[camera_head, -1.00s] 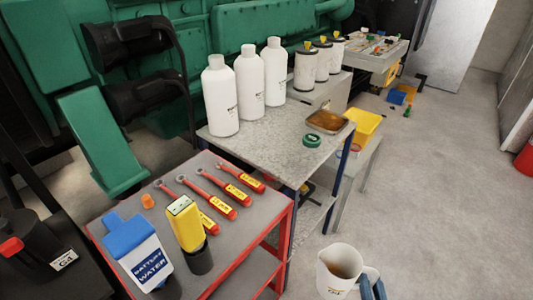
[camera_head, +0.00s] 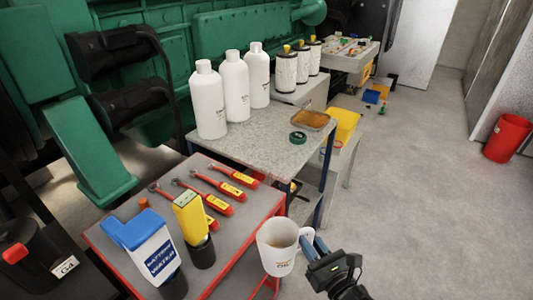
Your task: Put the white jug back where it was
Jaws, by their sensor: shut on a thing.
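The white jug (camera_head: 277,249) is in the lower middle of the head view, held upright in the air near the right front corner of the red-framed trolley. The grip itself is partly hidden by the handle and the fingers. The jug overlaps the trolley's edge in the picture, and I cannot tell whether they touch.
The red trolley (camera_head: 122,210) holds a blue-and-white battery water container (camera_head: 150,246), a yellow tool (camera_head: 190,215) and red-handled wrenches (camera_head: 205,183). The grey bench (camera_head: 262,150) behind has white bottles (camera_head: 209,100), a green ring (camera_head: 298,137) and a shallow tray (camera_head: 313,120). A red bin (camera_head: 506,138) stands far right.

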